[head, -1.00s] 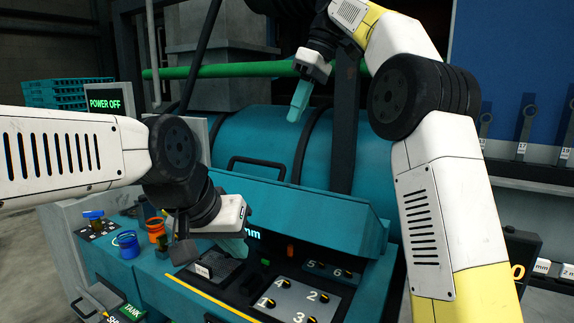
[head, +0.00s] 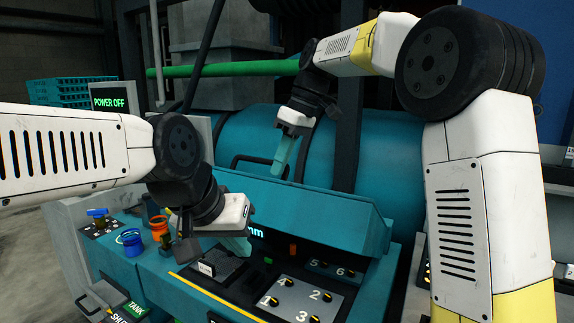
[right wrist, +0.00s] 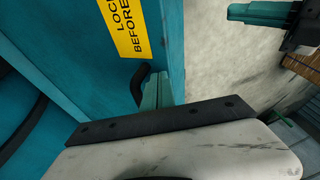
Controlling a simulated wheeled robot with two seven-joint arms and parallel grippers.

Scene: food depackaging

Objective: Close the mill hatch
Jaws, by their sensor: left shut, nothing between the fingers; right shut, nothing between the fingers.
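The teal mill (head: 360,150) fills the middle of the head view, with a rounded drum behind a slanted teal cover. The hatch handle (head: 240,159) is a black bar on the teal front; I cannot tell how far the hatch stands open. My right gripper (head: 279,172) is shut and empty, pointing down close to the right end of the handle. In the right wrist view its teal fingers (right wrist: 154,94) are beside a black handle (right wrist: 138,84) on a teal panel with a yellow label (right wrist: 125,25); contact is unclear. My left gripper (head: 238,246) is shut and empty over the control panel.
The control panel carries numbered knobs (head: 302,297) below the cover. A blue knob (head: 131,243) and an orange knob (head: 158,228) stand left of it. A screen reading POWER OFF (head: 110,103) stands at left. A green pipe (head: 225,70) crosses behind the drum.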

